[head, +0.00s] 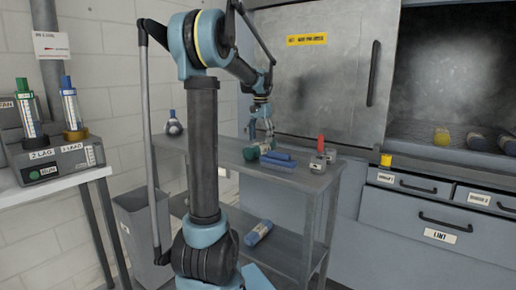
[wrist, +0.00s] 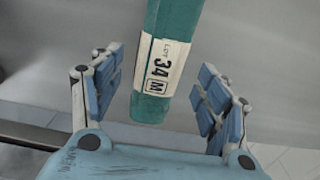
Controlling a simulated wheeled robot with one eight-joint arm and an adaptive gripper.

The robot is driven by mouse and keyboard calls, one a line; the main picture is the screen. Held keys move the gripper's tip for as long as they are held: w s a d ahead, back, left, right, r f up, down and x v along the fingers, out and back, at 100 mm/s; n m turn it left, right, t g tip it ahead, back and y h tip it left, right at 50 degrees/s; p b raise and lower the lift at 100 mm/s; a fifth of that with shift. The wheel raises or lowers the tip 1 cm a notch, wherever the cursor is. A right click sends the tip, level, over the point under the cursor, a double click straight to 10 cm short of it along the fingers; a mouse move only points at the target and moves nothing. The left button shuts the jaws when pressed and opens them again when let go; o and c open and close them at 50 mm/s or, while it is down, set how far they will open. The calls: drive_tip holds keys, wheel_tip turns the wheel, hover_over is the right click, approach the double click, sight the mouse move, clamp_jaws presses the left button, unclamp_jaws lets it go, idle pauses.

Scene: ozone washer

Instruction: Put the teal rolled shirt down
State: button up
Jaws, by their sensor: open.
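The teal rolled shirt (wrist: 170,95) lies between the fingers of my gripper (wrist: 160,70) in the wrist view. It bears a white label reading "LOT 34 M". The gripper is open, with gaps between the roll and the blue finger pads on both sides. The roll's far end is cut off by the top of the picture. In the head view my gripper (head: 264,130) is over the grey cart's top (head: 221,151), and the small teal end of a roll (head: 251,153) shows just below it.
On the cart top, blue folded items (head: 279,158), a red-topped thing (head: 320,145) and small grey labelled blocks (head: 318,164) stand close to the right. A blue roll (head: 258,232) lies on the lower shelf.

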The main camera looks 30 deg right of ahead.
sight(260, 143)
wheel_tip(260, 143, up, 6)
drive_tip(key=shift+r, duration=0.2)
drive_tip(key=s+a+f+n, duration=0.2)
drive_tip(key=s+a+f, duration=0.1)
drive_tip(key=a, duration=0.6)
drive_tip(key=s+a+f+n+t, duration=0.1)
drive_tip(key=s+a+f+n, duration=0.1)
drive_tip(key=a, duration=0.7)
drive_tip(key=s+a+f+n, duration=0.3)
drive_tip(key=a, duration=0.5)
drive_tip(key=s+a+f+n, duration=0.3)
drive_tip(key=s+a+f, duration=0.4)
drive_tip(key=f, duration=0.2)
drive_tip(key=s+a+f+n+t, duration=0.1)
drive_tip(key=s+a+f+n, duration=0.2)
drive_tip(key=s+a+f, duration=0.5)
wheel_tip(260, 143, down, 2)
drive_tip(key=shift+s+a+f+n, duration=0.1)
drive_tip(key=shift+s+a+n, duration=0.1)
drive_tip(key=shift+n, duration=0.1)
drive_tip(key=shift+d, duration=0.1)
